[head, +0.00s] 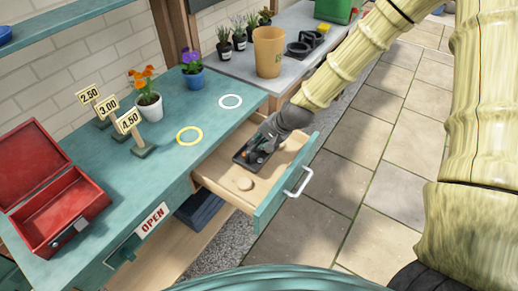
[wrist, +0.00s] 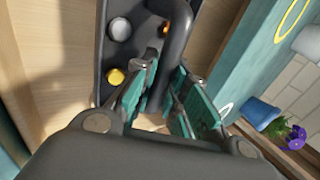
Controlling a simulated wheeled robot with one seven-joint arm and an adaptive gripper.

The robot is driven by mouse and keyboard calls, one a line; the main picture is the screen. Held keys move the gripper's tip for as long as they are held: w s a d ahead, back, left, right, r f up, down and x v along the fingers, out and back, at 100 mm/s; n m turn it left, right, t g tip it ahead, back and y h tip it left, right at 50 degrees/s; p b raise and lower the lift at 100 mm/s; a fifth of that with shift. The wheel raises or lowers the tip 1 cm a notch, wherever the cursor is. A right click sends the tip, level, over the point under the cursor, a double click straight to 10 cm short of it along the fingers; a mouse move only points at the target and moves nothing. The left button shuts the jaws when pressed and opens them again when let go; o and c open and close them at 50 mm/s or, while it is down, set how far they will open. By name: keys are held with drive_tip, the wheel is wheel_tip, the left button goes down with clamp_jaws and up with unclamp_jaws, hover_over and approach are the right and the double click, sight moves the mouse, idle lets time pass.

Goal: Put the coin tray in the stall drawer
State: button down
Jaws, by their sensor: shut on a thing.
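The coin tray (head: 243,158) is dark grey with compartments, inside the outline of the open stall drawer (head: 214,173). In the wrist view the tray (wrist: 107,62) holds a silver and a gold coin, and a thick dark handle (wrist: 180,45) rises from it. My gripper (head: 265,141) is above the tray; its teal-padded fingers (wrist: 163,88) are shut on the tray by this handle. I cannot tell whether the tray's underside touches the drawer floor. The drawer is pulled out, its teal front and pale handle (head: 300,182) toward the paving.
The teal counter (head: 165,175) carries an open red box (head: 65,222), price signs (head: 128,120), flowerpots (head: 149,108) and two rings (head: 189,135). A dark blue thing (head: 199,211) sits below the drawer.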

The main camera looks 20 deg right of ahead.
drive_tip(key=shift+f, duration=1.9)
drive_tip(key=shift+f, duration=0.2)
drive_tip(key=c, duration=1.4)
unclamp_jaws()
drive_tip(key=shift+c, duration=0.2)
drive_tip(key=shift+r, duration=0.25)
drive_tip(key=b+v, duration=0.1)
drive_tip(key=v, duration=1.1)
